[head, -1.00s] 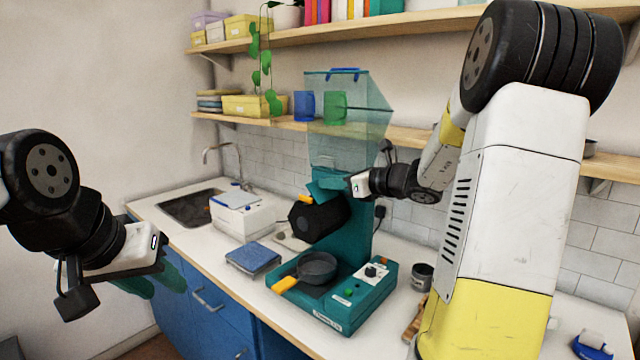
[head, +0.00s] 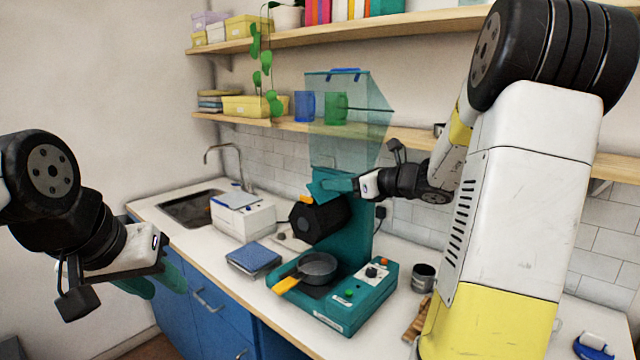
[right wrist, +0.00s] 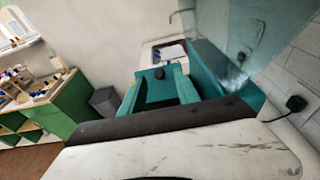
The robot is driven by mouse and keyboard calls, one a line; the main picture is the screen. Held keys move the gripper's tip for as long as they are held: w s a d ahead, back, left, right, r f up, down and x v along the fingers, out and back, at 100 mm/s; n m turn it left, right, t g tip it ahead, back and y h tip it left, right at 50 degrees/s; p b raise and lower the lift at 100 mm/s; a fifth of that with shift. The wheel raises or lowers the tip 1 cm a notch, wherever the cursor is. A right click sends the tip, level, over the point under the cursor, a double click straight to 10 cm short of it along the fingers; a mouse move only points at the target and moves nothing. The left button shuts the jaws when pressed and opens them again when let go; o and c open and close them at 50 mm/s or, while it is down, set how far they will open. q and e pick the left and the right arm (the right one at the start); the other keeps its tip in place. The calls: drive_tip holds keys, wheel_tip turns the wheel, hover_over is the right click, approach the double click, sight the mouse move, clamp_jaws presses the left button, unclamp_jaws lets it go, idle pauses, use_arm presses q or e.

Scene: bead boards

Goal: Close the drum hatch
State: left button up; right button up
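The teal machine (head: 352,225) stands on the counter, with a dark drum (head: 320,220) facing left. An orange handle (head: 307,197) shows at the drum's upper edge. I cannot tell clearly which part is the hatch or how far open it stands. My right gripper (head: 328,185) is just above the drum, beside the machine's column. In the right wrist view its teal fingers (right wrist: 160,92) stand apart, with a small dark knob (right wrist: 159,73) showing beyond them. No hold is visible. My left gripper (head: 153,284) is open and empty, low at the left, away from the machine.
A clear hopper (head: 345,115) rises above the drum near the shelf. A pan (head: 318,268) with a yellow handle sits on the machine's base.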

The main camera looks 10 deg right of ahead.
drive_tip(key=v, duration=0.5)
drive_tip(key=shift+s+d, duration=0.2)
drive_tip(key=shift+s, duration=0.05)
drive_tip(key=shift+r, duration=0.1)
